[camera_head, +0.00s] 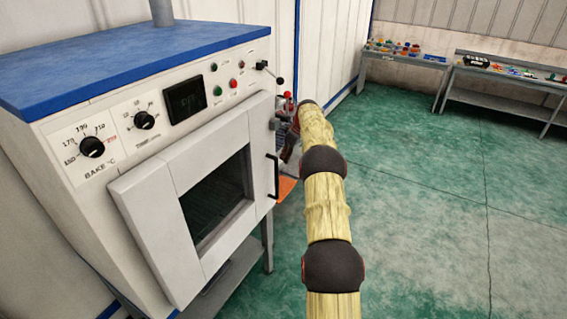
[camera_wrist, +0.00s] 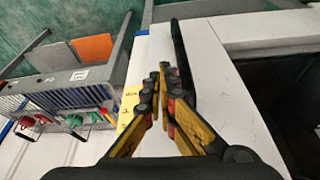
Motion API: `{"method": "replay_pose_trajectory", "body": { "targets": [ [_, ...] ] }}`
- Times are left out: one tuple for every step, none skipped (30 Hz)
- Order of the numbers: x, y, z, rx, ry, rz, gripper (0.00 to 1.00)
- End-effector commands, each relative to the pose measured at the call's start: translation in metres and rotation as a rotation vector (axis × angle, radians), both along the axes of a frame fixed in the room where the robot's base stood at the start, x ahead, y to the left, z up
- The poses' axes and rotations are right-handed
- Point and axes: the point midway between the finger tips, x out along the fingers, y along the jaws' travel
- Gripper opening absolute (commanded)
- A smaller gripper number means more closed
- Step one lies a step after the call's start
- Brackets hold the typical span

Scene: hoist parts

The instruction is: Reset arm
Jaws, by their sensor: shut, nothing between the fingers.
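My gripper (camera_wrist: 165,75) is shut and empty in the wrist view, its yellow-and-black fingers drawn together in the middle of the picture. It is in front of the white oven door (camera_wrist: 222,105), close to the black door handle (camera_wrist: 181,50). I cannot tell whether it touches either. In the head view my arm, in a yellow sleeve with dark joints, stretches forward to the right of the oven (camera_head: 150,75).
A grey unit with coloured knobs (camera_wrist: 75,118) and an orange panel (camera_wrist: 93,48) lies at the left in the wrist view. Two workbenches (camera_head: 405,57) (camera_head: 510,78) with small parts stand at the back right. The green floor (camera_head: 430,210) on the right is clear.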

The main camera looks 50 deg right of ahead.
Motion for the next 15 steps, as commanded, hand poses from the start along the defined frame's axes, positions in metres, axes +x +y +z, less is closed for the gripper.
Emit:
{"method": "replay_pose_trajectory", "body": {
  "targets": [
    [-0.005, -0.002, 0.009, -0.001, 0.0, -0.003, 0.0],
    [-0.007, -0.003, 0.013, -0.001, 0.0, -0.003, 0.0],
    [-0.01, -0.004, 0.021, -0.002, 0.0, -0.004, 0.0],
    [-0.012, -0.005, 0.026, -0.001, 0.001, -0.004, 0.0],
    [-0.014, -0.005, 0.03, -0.001, 0.001, -0.004, 0.0],
    [-0.016, -0.006, 0.035, -0.001, 0.001, -0.004, 0.0],
    [-0.018, -0.006, 0.039, 0.0, 0.002, -0.003, 0.0],
    [-0.019, -0.006, 0.042, 0.001, 0.002, -0.003, 0.0],
    [-0.021, -0.006, 0.046, 0.002, 0.003, -0.002, 0.0],
    [-0.022, -0.006, 0.049, 0.002, 0.003, -0.002, 0.0],
    [-0.023, -0.006, 0.051, 0.001, 0.003, -0.001, 0.0],
    [-0.024, -0.007, 0.053, 0.002, 0.003, -0.002, 0.0],
    [-0.024, -0.007, 0.055, 0.002, 0.003, -0.002, 0.0],
    [-0.025, -0.007, 0.056, 0.002, 0.003, -0.002, 0.0],
    [-0.025, -0.007, 0.056, 0.001, 0.004, -0.002, 0.0]
  ]
}}
